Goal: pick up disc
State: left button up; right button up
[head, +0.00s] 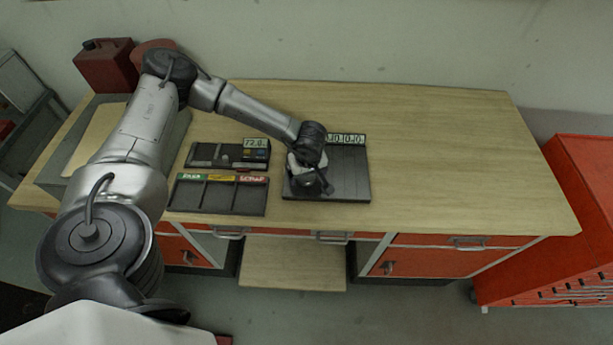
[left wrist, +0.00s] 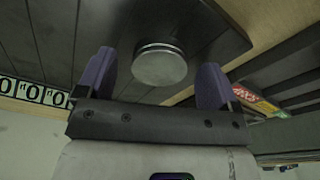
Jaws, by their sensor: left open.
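A round silver metal disc (left wrist: 160,66) lies on the dark grooved plate (left wrist: 60,40) in the left wrist view. My left gripper (left wrist: 157,62) is open, with one purple-grey finger on each side of the disc. A gap shows between the disc and each finger. In the head view my left gripper (head: 316,186) is low over the left part of the dark plate (head: 350,178). The gripper and wrist hide the disc there. My right gripper is in neither view.
Left of the plate is a dark three-compartment tray (head: 219,198) with green, yellow and red labels. Behind it is a black device (head: 215,156) with a numeric display. A grey bin (head: 62,178) stands at the far left. The bench's right side (head: 460,170) is clear.

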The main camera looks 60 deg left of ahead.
pick_arm(q)
jog(key=shift+f, duration=0.15)
jog(key=shift+c, duration=0.5)
jog(key=c, duration=1.1)
jog(key=shift+c, duration=0.2)
